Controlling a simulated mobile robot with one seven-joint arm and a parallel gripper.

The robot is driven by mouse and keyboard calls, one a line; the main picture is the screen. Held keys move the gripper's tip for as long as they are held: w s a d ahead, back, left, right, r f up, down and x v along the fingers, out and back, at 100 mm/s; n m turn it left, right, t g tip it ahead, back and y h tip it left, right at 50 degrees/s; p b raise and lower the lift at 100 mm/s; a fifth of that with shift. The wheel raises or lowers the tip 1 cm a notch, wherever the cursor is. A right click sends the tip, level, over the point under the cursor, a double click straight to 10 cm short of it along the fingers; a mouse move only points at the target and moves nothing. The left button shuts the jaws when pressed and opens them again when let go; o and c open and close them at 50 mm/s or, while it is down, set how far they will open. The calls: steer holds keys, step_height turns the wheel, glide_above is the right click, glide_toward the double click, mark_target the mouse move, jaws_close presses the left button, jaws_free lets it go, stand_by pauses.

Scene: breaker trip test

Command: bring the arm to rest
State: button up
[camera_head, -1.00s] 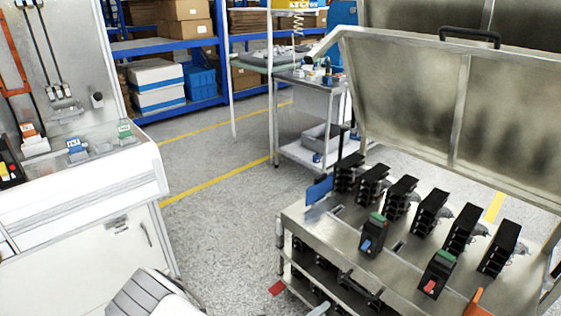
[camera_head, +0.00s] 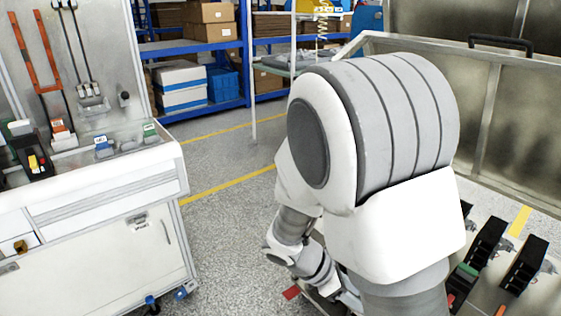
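My arm (camera_head: 385,150) fills the middle and right of the view, with its large white and grey ribbed link raised close to the camera. Smaller white and grey joints (camera_head: 300,255) of the arm show lower down, left of the big link. My gripper cannot be made out; it is hidden behind the arm or outside the frame. The metal bench with black breaker units (camera_head: 525,262) is mostly covered by the arm. A green-topped breaker (camera_head: 464,280) shows at the arm's right edge.
A white workbench (camera_head: 110,205) with tools and small coloured devices stands at the left. A raised framed metal cover (camera_head: 530,115) stands behind the arm at the right. Blue shelving with boxes (camera_head: 208,32) is at the back. Grey floor (camera_head: 228,240) lies open between workbench and arm.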

steer(key=s+r+m+t+y+p, duration=0.2)
steer(key=r+m, duration=0.4)
steer(key=r, duration=0.5)
steer(key=s+a+r+m+t+y+p, duration=0.1)
steer(key=s+r+m+y+p, duration=0.2)
steer(key=r, duration=0.8)
steer(key=s+a+r+m+t+y+p, duration=0.1)
steer(key=s+r+m+t+y+p, duration=0.1)
steer(key=s+r+m+p, duration=0.3)
step_height(320, 180, up, 6)
steer(key=m+y+p, duration=0.1)
steer(key=m+p, duration=0.2)
steer(key=m, duration=0.2)
steer(key=shift+s+m+t+y, duration=0.15)
steer(key=shift+m+t+y, duration=0.15)
